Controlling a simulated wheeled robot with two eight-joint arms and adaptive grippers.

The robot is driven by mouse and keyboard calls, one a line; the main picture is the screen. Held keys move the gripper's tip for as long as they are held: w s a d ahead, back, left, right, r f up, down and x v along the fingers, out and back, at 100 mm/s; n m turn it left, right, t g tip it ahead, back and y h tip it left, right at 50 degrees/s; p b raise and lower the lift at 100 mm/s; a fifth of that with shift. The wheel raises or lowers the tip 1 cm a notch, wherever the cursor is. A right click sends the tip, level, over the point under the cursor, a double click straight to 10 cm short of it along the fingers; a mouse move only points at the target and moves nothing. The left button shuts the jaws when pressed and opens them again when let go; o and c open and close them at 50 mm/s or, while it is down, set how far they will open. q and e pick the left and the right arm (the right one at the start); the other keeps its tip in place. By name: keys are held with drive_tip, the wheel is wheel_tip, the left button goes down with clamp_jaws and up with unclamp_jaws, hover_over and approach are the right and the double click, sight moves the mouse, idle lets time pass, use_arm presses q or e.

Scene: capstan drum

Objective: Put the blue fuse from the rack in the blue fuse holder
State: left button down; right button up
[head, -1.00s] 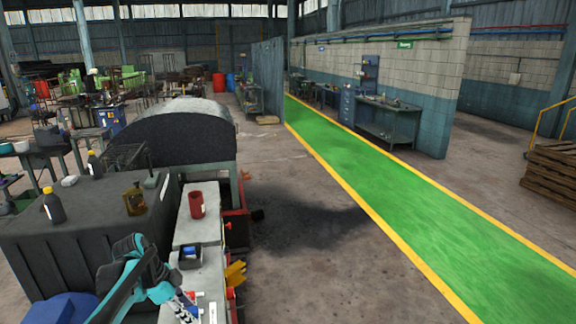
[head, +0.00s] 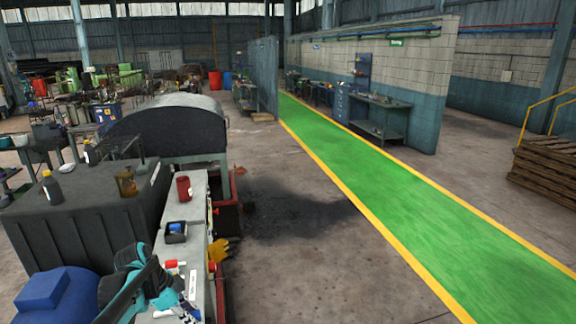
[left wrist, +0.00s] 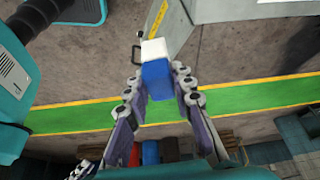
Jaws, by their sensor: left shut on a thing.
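My left gripper (left wrist: 158,84) is shut on the blue fuse (left wrist: 158,79), a blue block with a white end (left wrist: 153,48) pointing away from the wrist. In the head view my left gripper (head: 182,306) is low at the left, over the near end of the grey bench top; the fuse cannot be made out there. A small dark box (head: 176,232) with some blue in it stands farther along this top. A red and white piece (head: 174,265) lies nearer the gripper. I cannot tell which is the blue fuse holder. My right gripper is out of view.
A red can (head: 184,189) stands behind the dark box. Yellow gloves (head: 218,250) hang at the bench's right edge. A large dark cabinet (head: 85,235) with bottles and a blue rounded body (head: 55,298) border the left. The floor and green walkway (head: 390,195) at right are clear.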

use_arm(q)
drive_tip(key=s+d+f+n+t+y+b, duration=0.1)
drive_tip(key=f+n+b, duration=0.3)
drive_tip(key=f, duration=0.6)
drive_tip(key=s+d+f+n+t+y+b, duration=0.1)
drive_tip(key=s+d+f+n+b, duration=0.3)
drive_tip(key=f+b, duration=0.4)
drive_tip(key=s+d+f+n+t+y+b, duration=0.1)
drive_tip(key=f+n+b, duration=0.4)
drive_tip(key=f, duration=0.8)
drive_tip(key=shift+s+d+f+n+y+b, duration=0.2)
drive_tip(key=shift+s+d+n+y+b, duration=0.3)
drive_tip(key=shift+s+d+b, duration=0.55)
